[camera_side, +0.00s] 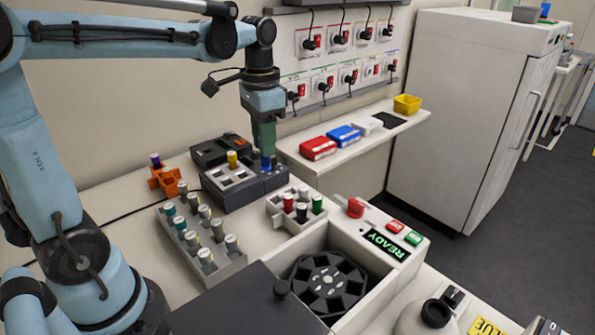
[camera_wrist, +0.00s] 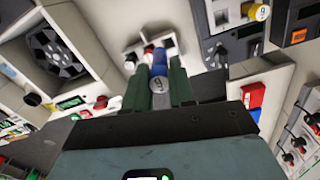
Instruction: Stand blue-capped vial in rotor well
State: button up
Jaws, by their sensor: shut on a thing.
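My gripper (camera_side: 264,150) is shut on the blue-capped vial (camera_side: 266,164). It holds the vial up at the right end of the dark-based block; the side view does not settle whether they touch. In the wrist view the vial (camera_wrist: 159,70) sits between the two green fingers (camera_wrist: 157,88), its blue part and a pale round end showing. The fingers hide part of it. The black rotor (camera_side: 328,285) lies in the open centrifuge at the front, well away from my gripper. It also shows at upper left in the wrist view (camera_wrist: 58,52).
A small white rack (camera_side: 278,212) with red, black and green-capped vials stands between block and centrifuge. A grey rack (camera_side: 215,268) of several vials stands to the left. A dark knobbed lid (camera_side: 235,308) lies beside the rotor.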

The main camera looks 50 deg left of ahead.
jog(key=w+d+f+m, duration=0.2)
jog(key=d, duration=0.8)
jog(key=m, duration=0.3)
send_near(327, 288)
jog(key=w+r, duration=0.2)
jog(key=w, duration=0.4)
jog(key=shift+s+a+f, duration=0.1)
jog(key=shift+a+f, duration=0.15)
jog(key=shift+f, duration=0.85)
jog(key=shift+s+a+f, duration=0.1)
jog(key=shift+a+f, duration=0.1)
jog(key=shift+f, duration=0.85)
jog(key=shift+f, duration=1.05)
jog(key=shift+f, duration=0.65)
jog(key=shift+f, duration=0.3)
jog(key=o, duration=0.8)
jog(key=shift+o, duration=0.4)
